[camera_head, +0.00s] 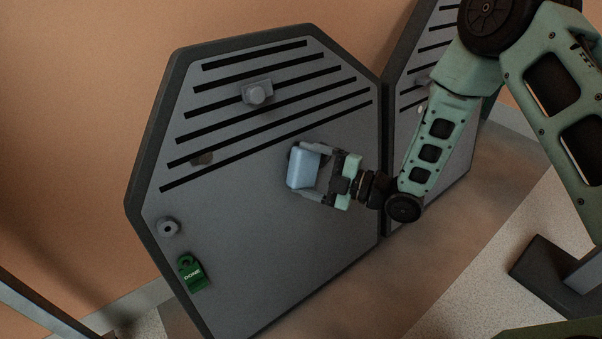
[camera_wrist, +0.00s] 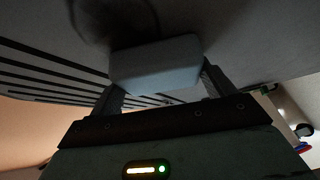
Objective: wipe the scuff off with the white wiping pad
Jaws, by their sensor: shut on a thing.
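My gripper (camera_head: 322,180) is shut on the wiping pad (camera_head: 304,168), a pale block that looks light blue here. In the wrist view the pad (camera_wrist: 157,65) sits between the two fingers, its far side toward the grey panel (camera_head: 270,215). The pad is at or very near the panel face; I cannot tell if it touches. A dark smudge (camera_wrist: 118,18) shows on the surface just beyond the pad in the wrist view; I cannot tell scuff from shadow. A small brownish mark (camera_head: 202,158) lies among the slots at the panel's left.
A second slotted panel (camera_head: 440,150) stands to the right. The panel's lower middle is bare.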

